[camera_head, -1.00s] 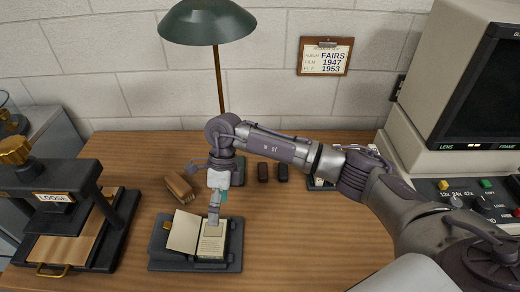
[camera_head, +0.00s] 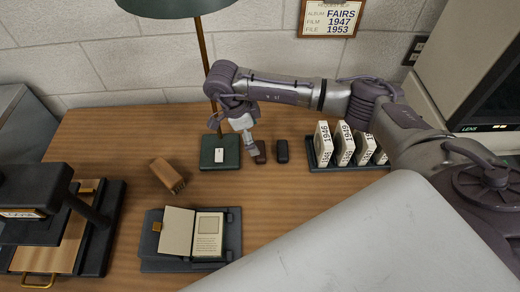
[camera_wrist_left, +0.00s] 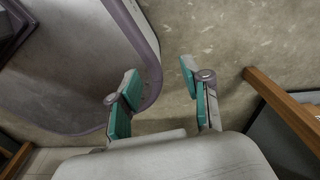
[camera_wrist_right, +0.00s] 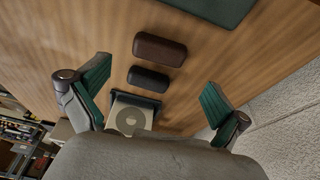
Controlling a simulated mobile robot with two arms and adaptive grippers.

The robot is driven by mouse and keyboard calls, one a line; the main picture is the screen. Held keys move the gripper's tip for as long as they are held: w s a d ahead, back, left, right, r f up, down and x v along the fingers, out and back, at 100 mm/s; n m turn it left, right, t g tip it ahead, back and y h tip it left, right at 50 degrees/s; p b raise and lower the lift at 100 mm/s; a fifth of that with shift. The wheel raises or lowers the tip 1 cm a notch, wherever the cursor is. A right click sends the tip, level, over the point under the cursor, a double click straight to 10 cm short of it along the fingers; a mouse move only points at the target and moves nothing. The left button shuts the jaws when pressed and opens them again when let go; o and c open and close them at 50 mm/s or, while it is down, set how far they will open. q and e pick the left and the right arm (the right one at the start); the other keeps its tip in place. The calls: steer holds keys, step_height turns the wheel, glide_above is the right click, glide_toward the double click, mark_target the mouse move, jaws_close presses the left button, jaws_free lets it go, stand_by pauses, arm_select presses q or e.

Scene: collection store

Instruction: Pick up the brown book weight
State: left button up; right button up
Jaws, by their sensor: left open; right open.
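The brown book weight (camera_head: 260,156) lies on the wooden table, just right of the lamp base and partly behind my right gripper (camera_head: 249,143). The brown weight also shows in the right wrist view (camera_wrist_right: 160,49), as a rounded block above a similar black weight (camera_wrist_right: 148,78). My right gripper (camera_wrist_right: 155,88) is open and empty, with its fingers spread wide in that view and the brown weight beyond them. I cannot judge its exact height over the table. My left gripper (camera_wrist_left: 159,80) is open and empty, away from the table, above a grey floor.
The black weight (camera_head: 283,151) lies close beside the brown one. The lamp's green base (camera_head: 220,152) stands left of it, a rack (camera_head: 322,166) of labelled boxes right. A brown brush-like block (camera_head: 167,175), an open book (camera_head: 209,232) and a press (camera_head: 101,235) occupy the left and front.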

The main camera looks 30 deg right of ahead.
mark_target(260, 150)
steer(key=shift+s+d+f, duration=0.1)
steer(key=shift+d+f, duration=0.05)
steer(key=shift+f, duration=0.4)
steer(key=p+x, duration=0.1)
steer(key=x, duration=0.2)
steer(key=shift+s+f, duration=0.15)
steer(key=shift+f, duration=0.15)
steer(key=shift+d+f+p, duration=0.15)
steer(key=shift+f+p, duration=0.15)
steer(key=shift+f, duration=0.15)
arm_select(q)
steer(key=shift+w+d+r, duration=0.25)
steer(key=shift+w+r, duration=0.3)
steer(key=shift+r, duration=0.3)
arm_select(e)
steer(key=shift+c, duration=1.2)
arm_select(q)
steer(key=shift+s, duration=0.1)
arm_select(e)
steer(key=c, duration=1.1)
